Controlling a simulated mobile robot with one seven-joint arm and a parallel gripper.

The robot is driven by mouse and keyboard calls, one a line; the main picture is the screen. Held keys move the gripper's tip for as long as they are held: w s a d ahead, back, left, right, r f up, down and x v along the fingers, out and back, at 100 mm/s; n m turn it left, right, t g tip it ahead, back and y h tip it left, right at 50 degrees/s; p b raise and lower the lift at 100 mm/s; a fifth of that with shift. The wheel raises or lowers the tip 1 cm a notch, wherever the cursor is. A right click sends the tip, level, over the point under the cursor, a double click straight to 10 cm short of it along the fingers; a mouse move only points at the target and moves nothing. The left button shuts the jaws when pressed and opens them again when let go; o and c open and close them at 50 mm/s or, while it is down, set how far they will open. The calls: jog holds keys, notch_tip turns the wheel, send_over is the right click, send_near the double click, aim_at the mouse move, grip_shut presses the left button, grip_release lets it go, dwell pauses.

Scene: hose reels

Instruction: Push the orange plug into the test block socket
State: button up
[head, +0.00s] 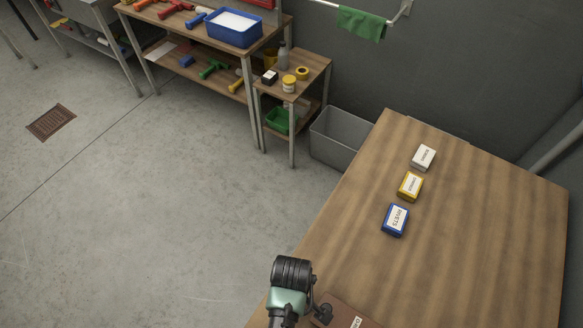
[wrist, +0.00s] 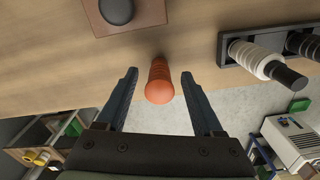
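The orange plug (wrist: 160,80) is a ribbed cylinder at the centre of the wrist view, against the wooden table edge. My gripper (wrist: 161,86) is open, with one dark finger on each side of the plug. A gap shows between the plug and each finger, so neither visibly touches it. A brown square block (wrist: 97,22) with a round black part (wrist: 116,11) lies on the table beyond; I cannot tell whether it is the test block. No socket can be made out. In the head view my arm comes in at the bottom, and the plug is not visible.
A dark rack (wrist: 232,52) with white and black ribbed cylinders stands right in the wrist view. In the head view, white (head: 423,157), yellow (head: 411,186) and blue (head: 396,220) boxes lie on the table (head: 480,235). A brown labelled board (head: 342,313) lies beside my arm.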

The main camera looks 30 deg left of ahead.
grip_shut()
jog(key=shift+r, duration=0.15)
